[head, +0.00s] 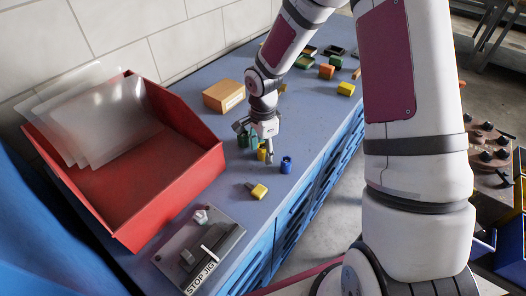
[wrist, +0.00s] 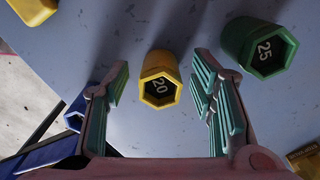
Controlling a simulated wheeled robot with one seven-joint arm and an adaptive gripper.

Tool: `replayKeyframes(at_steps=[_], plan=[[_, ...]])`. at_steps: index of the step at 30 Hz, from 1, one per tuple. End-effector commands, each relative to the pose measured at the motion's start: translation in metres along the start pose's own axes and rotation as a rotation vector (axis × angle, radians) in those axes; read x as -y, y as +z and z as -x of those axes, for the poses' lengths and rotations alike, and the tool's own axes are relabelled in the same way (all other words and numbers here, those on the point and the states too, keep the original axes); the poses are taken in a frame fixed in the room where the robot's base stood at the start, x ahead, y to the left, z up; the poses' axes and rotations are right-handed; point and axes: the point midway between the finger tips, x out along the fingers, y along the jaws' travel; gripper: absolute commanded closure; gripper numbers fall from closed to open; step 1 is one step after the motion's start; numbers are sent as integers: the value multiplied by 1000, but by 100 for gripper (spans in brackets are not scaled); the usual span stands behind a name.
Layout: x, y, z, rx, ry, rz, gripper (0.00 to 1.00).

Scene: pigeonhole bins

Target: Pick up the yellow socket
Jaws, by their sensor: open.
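The yellow socket (wrist: 160,76), marked 20 with a hexagonal opening, stands upright on the blue bench top. In the head view the yellow socket (head: 262,155) is partly hidden by my gripper (head: 266,148), which is right above and beside it. In the wrist view my gripper (wrist: 160,88) is open, and the socket appears in the gap between the two teal-padded fingers, clear of both. I cannot tell how far down the fingertips reach beside it.
A green socket (wrist: 262,46) marked 25 stands close to the right finger. A blue socket (head: 286,165) stands near the bench edge. A yellow-ended item (head: 258,191), a red bin (head: 150,190), a cardboard box (head: 224,96) and a grey jig (head: 200,250) are around.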

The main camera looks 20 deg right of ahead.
Motion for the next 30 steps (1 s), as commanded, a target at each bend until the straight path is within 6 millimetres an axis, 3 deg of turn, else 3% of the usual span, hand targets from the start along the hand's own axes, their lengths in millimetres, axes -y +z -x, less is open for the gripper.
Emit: replayKeyframes(at_steps=[4, 11, 23, 30], plan=[[0, 0, 0, 0, 0, 0, 49], [0, 0, 0, 0, 0, 1, 99], [0, 0, 3, -1, -1, 1, 100], [1, 0, 27, -3, -4, 1, 100]])
